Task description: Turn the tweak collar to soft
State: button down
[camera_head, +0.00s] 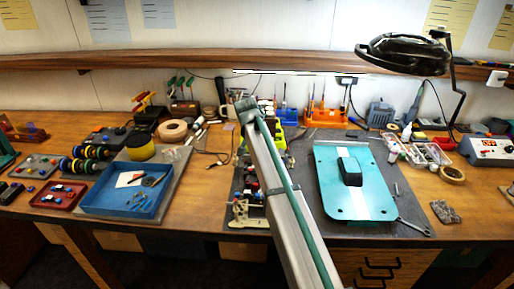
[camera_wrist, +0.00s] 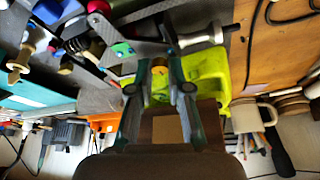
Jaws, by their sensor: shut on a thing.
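In the wrist view, the two fingers of my gripper (camera_wrist: 159,66) reach up into the middle of the picture. They are closed around a small brass-coloured round part (camera_wrist: 158,70), which appears to be the tweak collar. Its markings cannot be read, so its setting cannot be told. In the head view, the car's chassis parts (camera_head: 246,188) show left of my arm, on the dark mat. My arm hides the gripper's fingers and the collar there.
A bright yellow-green part (camera_wrist: 208,76) stands close beside my fingers. A teal car body shell (camera_head: 328,195) lies on the mat to the right. A blue tray (camera_head: 98,203) stands on the left. A lamp (camera_head: 403,48) hangs over the back right.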

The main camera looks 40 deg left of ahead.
jog(key=c, duration=1.1)
grip_release()
jog(key=shift+r, duration=0.1)
jog(key=v, duration=1.1)
jog(key=shift+s+r, duration=0.25)
jog(key=shift+r, duration=0.1)
jog(key=shift+d, duration=0.1)
